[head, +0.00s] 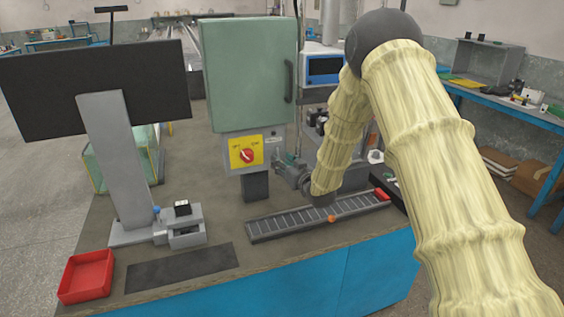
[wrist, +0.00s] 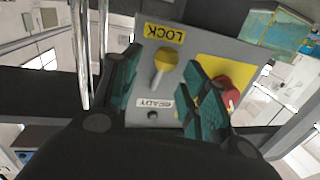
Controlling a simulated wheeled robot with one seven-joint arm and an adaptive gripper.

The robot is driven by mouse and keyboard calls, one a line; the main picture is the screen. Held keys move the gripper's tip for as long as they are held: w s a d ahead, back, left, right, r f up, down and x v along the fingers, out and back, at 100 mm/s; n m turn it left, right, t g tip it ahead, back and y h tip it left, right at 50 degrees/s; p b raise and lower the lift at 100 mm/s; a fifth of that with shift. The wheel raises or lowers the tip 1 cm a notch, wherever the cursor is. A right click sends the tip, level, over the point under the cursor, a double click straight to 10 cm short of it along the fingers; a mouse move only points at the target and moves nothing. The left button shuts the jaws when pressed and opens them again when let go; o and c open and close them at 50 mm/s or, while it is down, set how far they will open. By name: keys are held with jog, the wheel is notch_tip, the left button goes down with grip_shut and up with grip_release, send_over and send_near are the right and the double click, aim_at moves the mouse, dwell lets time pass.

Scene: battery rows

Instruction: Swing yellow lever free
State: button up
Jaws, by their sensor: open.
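The yellow lever (wrist: 166,62) has a yellow knob on a pale shaft and stands out from a grey panel (wrist: 205,48) in the wrist view. A yellow LOCK label (wrist: 165,33) is above it in the picture, and a READY label (wrist: 153,103) is below it. My gripper (wrist: 163,68) is open, with one teal-padded finger on each side of the lever. Gaps show between the pads and the knob, so it looks untouched. In the head view, my gripper (head: 287,165) is beside the green cabinet's lower box; the lever is not visible there.
A red rotary switch (wrist: 228,92) on a yellow plate is close to the right finger. In the head view, the green cabinet (head: 245,75), a monitor (head: 95,88), a long grey slotted tray (head: 318,215) and a red bin (head: 87,277) stand on the bench. My arm hides the right side.

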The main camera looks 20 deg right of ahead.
jog(key=v, duration=1.1)
jog(key=shift+w, duration=0.1)
